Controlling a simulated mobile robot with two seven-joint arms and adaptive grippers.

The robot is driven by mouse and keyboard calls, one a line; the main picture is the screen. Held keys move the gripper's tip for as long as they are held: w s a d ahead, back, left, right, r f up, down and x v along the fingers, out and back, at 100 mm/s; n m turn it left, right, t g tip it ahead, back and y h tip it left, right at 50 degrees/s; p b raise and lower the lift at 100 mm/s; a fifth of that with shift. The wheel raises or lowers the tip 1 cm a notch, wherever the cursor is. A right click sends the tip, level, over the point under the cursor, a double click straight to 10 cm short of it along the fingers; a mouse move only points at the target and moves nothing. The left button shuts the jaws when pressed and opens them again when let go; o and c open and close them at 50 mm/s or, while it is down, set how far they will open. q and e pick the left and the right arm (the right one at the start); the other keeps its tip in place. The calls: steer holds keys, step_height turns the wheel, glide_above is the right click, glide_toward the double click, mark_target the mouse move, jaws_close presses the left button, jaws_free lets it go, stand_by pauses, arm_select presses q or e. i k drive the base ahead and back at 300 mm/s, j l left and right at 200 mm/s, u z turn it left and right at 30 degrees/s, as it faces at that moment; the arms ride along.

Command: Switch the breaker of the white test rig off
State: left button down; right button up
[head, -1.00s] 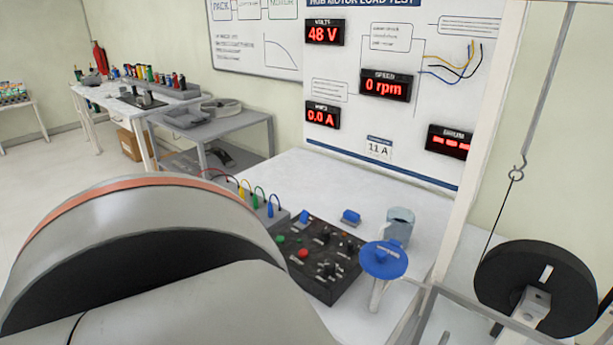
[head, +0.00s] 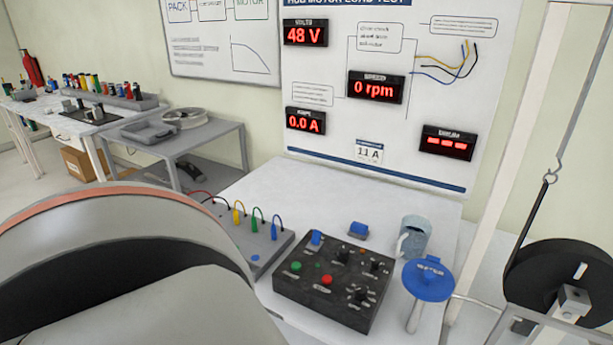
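The white test rig's bench (head: 262,185) stands in front of a white panel with red displays reading 48 V, 0 rpm and 0.0 A; another display shows dashes. A black control box (head: 310,300) on the bench carries a green button (head: 296,266), a red button (head: 326,280), several black knobs and a blue part (head: 316,237) at its back left edge. I cannot tell which part is the breaker or its position. A large grey rounded arm part, apparently mine, covers the lower left. Neither gripper is in view.
A grey box (head: 265,240) with coloured leads sits left of the control box. A loose blue part (head: 358,229), a grey mug (head: 416,236) and a blue-topped stand (head: 429,280) are close by. A white post and a black drum (head: 560,290) stand at the right.

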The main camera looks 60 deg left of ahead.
mark_target(316, 235)
steer(key=k+j, duration=0.15)
steer(key=j, duration=0.2)
steer(key=k+j, duration=0.1)
steer(key=j, duration=0.25)
steer(key=k+j, duration=0.15)
steer(key=j, duration=0.15)
steer(key=k+j, duration=0.15)
steer(key=j, duration=0.2)
steer(key=k+j, duration=0.1)
steer(key=j, duration=0.25)
